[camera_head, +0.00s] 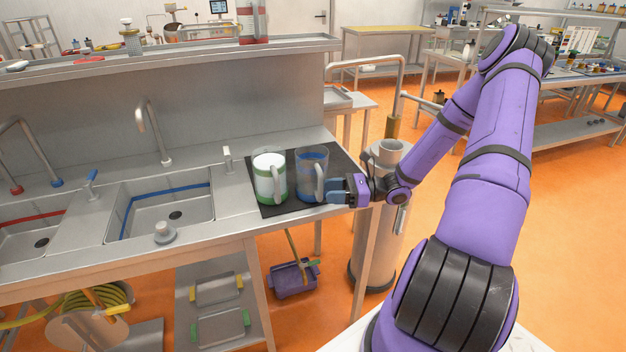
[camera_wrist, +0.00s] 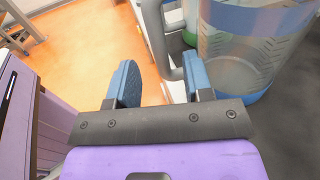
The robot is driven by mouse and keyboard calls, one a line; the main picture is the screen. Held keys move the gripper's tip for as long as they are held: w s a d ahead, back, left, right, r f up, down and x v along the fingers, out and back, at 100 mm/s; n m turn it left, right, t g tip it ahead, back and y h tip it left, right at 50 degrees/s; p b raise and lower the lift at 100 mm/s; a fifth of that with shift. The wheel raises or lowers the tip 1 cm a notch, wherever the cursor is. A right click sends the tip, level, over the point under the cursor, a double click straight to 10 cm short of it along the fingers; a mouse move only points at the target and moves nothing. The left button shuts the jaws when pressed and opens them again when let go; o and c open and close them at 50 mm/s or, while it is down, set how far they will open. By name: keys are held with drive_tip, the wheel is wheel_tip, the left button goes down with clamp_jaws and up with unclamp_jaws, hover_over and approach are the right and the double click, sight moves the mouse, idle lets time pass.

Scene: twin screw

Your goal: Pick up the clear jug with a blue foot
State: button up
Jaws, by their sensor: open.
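The clear jug (camera_head: 311,162) stands upright on a black mat, with a blue band near its top and a grey handle (camera_head: 320,183) facing the front. In the wrist view the jug (camera_wrist: 238,60) fills the upper right, its blue foot (camera_wrist: 258,96) on the dark mat. My gripper (camera_head: 338,191) is at the jug's right front, close to the handle. In the wrist view the open gripper (camera_wrist: 160,78) has its fingers apart, with the handle (camera_wrist: 156,38) showing between and beyond the tips. I cannot tell whether a finger touches it.
A white jug with a green foot (camera_head: 268,180) stands close to the clear jug's left on the black mat (camera_head: 286,211). A sink (camera_head: 160,210) lies farther left. The counter's right edge and a grey cylinder (camera_head: 388,154) are near my wrist.

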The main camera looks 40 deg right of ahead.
sight(314, 178)
drive_tip(key=shift+x, duration=2.75)
drive_tip(key=shift+d, duration=0.1)
drive_tip(key=shift+c, duration=0.2)
drive_tip(key=shift+w, duration=0.1)
clamp_jaws()
